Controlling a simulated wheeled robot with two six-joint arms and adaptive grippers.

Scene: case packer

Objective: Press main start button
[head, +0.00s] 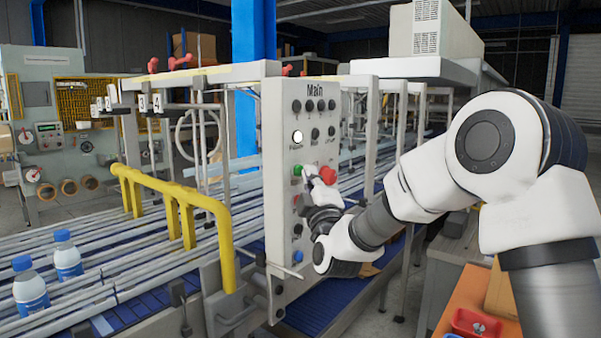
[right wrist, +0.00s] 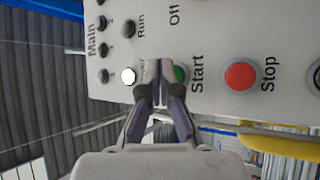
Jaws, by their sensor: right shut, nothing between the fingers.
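The main control panel (head: 315,110) is a light grey upright box labelled "Main". Its green Start button (head: 297,170) shows just left of my right gripper (head: 318,176). In the right wrist view the Start button (right wrist: 181,74) is partly hidden behind the fingertips of my right gripper (right wrist: 158,75). The fingers are shut and empty, right at the button; I cannot tell whether they touch it. The red Stop button (right wrist: 240,76) is beside it, clear of the fingers. A white lamp (right wrist: 128,76) on the panel is lit. My left gripper is not in view.
A yellow guard rail (head: 180,200) stands left of the panel, over the conveyor (head: 110,270). Two blue-capped bottles (head: 68,257) stand on the conveyor at left. An orange surface (head: 465,292) with a red tray (head: 474,324) is at lower right.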

